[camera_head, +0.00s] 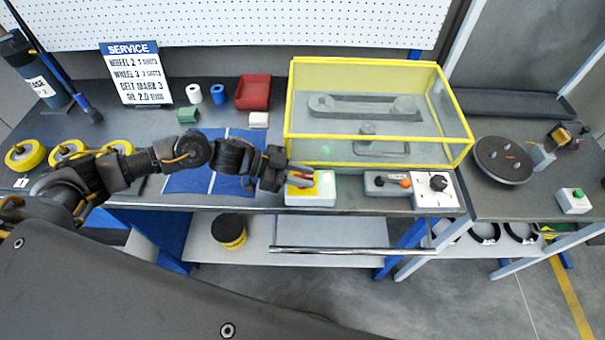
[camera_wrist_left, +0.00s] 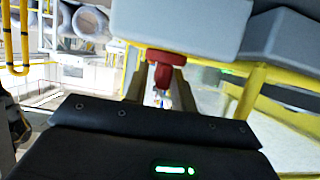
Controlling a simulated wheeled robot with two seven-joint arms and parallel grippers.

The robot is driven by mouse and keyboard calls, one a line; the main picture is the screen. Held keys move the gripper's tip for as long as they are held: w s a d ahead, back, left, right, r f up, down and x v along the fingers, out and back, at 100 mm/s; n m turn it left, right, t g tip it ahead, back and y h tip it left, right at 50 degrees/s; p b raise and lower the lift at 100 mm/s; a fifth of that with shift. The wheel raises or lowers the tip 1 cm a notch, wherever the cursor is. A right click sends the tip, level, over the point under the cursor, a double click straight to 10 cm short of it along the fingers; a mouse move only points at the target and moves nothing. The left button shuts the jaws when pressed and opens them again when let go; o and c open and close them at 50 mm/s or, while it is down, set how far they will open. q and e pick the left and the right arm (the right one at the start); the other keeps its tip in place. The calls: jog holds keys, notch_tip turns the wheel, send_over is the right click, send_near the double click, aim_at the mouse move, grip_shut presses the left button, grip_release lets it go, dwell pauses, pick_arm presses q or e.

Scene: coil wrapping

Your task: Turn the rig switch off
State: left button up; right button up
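The rig switch (camera_head: 318,191) is a pale box with a yellow plate and a red handle (camera_head: 300,181), on the front edge of the bench. Its right part has a faint green tint. My left gripper (camera_head: 287,179) reaches it from the left, with the fingertips at the red handle. In the left wrist view the red handle (camera_wrist_left: 165,58) shows at the far end of the fingers, roughly between them. I cannot tell whether the fingers press on it. My right gripper is not in view.
A yellow-framed clear case (camera_head: 380,160) over a belt rig stands just behind the switch. A grey box with an orange knob (camera_head: 376,184) and a white box with a black dial (camera_head: 436,191) sit to the right. Yellow wheels (camera_head: 25,155) lie at the left.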

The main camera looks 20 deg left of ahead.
pick_arm(q)
grip_shut()
jog(key=shift+r+n+t+p, duration=0.15)
jog(key=shift+n+t+p, duration=0.35)
jog(key=shift+t+p, duration=0.15)
jog(key=n+t+y+p, duration=0.2)
jog(key=n+t+p, duration=0.1)
jog(key=shift+s+d, duration=0.1)
jog(key=shift+s, duration=0.05)
jog(key=shift+n+t+y+p, duration=0.6)
jog(key=shift+n+t+p, duration=0.25)
jog(key=shift+n, duration=0.15)
jog(key=n+t+y+p, duration=0.1)
jog(key=n+t+y, duration=0.1)
jog(key=n+y, duration=0.1)
jog(key=n+t+y+p, duration=0.1)
jog(key=n+y, duration=0.2)
jog(key=shift+t+y+p, duration=0.3)
jog(key=shift+t+p, duration=0.1)
jog(key=n+y, duration=0.3)
jog(key=shift+n+y+p, duration=0.3)
jog(key=shift+n+y, duration=0.4)
jog(key=shift+y, duration=0.1)
jog(key=shift+w, duration=0.2)
